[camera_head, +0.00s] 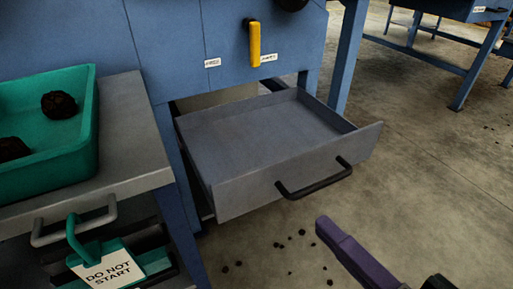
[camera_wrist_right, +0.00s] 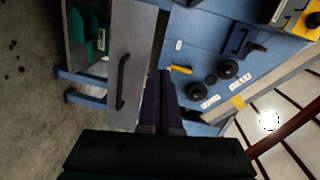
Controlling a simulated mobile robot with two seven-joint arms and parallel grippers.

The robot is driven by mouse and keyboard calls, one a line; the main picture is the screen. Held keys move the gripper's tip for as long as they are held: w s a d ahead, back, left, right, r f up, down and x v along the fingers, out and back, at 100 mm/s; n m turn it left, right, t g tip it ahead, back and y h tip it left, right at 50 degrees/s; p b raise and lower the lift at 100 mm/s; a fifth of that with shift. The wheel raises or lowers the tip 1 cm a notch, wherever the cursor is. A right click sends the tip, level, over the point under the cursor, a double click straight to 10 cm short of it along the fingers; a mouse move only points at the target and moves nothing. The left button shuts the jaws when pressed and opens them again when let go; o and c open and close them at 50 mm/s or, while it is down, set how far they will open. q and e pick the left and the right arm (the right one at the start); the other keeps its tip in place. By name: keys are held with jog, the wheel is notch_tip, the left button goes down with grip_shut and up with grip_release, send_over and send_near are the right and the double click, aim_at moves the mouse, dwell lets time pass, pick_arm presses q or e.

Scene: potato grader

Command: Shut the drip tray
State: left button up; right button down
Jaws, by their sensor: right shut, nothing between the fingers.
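The drip tray (camera_head: 270,125) is a grey drawer pulled out from under the blue machine, and it looks empty. Its front panel carries a black bar handle (camera_head: 315,180). The handle also shows in the right wrist view (camera_wrist_right: 123,82), left of the fingers. My right gripper (camera_head: 325,228), with purple fingers, is in front of the tray, below and right of the handle in the head view, and apart from it. It is shut and empty; the fingers also show in the right wrist view (camera_wrist_right: 160,85). My left gripper is not in view.
A green crate (camera_head: 85,150) with dark lumps stands on a grey bench (camera_head: 130,120) at left. A "DO NOT START" tag (camera_head: 108,266) hangs below. A yellow lever (camera_head: 254,45) is above the tray. Dark crumbs lie on the floor.

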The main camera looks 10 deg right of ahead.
jog(key=m+t+b, duration=0.2)
jog(key=b, duration=0.1)
send_near(268, 167)
jog(key=b+x, duration=0.5)
jog(key=shift+w, duration=0.15)
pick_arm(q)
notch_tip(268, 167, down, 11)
pick_arm(e)
jog(key=shift+x, duration=0.75)
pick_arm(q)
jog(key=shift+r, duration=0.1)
